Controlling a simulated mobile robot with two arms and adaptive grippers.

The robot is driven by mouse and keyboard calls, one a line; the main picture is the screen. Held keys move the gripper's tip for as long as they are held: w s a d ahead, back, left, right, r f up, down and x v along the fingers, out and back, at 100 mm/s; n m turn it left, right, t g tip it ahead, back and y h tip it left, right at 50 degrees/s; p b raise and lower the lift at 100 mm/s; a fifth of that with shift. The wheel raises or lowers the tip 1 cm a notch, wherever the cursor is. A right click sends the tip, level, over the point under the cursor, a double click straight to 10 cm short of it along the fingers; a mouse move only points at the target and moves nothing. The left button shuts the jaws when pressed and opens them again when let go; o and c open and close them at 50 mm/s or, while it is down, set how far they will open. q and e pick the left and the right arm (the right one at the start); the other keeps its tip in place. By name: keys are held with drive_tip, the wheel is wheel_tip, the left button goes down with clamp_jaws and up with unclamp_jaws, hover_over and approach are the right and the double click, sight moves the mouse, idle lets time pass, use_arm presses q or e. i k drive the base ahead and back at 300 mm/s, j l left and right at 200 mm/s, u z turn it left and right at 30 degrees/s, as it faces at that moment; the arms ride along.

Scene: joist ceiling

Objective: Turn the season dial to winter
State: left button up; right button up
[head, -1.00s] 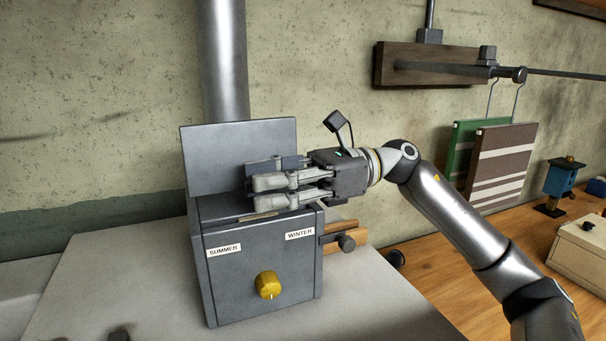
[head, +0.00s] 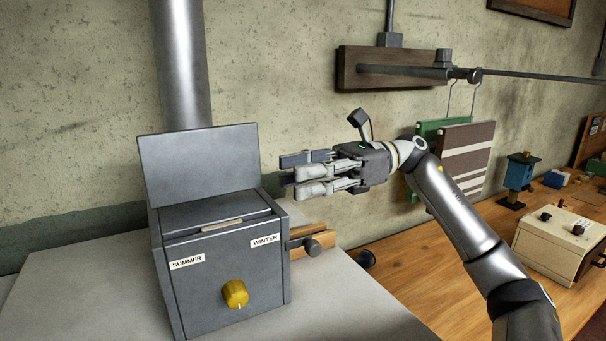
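The season dial is a yellow knob (head: 235,293) low on the front of a grey metal box (head: 190,305). A SUMMER label (head: 187,262) is on the left of the front and a WINTER label (head: 265,240) on the right, both above the dial. A small pale mark shows near the knob's lower edge; which label it points to I cannot tell. My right gripper (head: 292,177) is in the air right of the box's raised lid, apart from box and dial. Its fingers point left, seen side-on, so their opening is unclear. My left gripper is out of view.
The box's lid (head: 198,165) stands upright at its back, before a metal pipe (head: 181,70). A dark knob on a wooden piece (head: 313,247) juts from the box's right side. The pale counter (head: 70,300) left of the box looks clear.

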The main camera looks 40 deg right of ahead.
sight(234, 293)
drive_tip(key=k, duration=2)
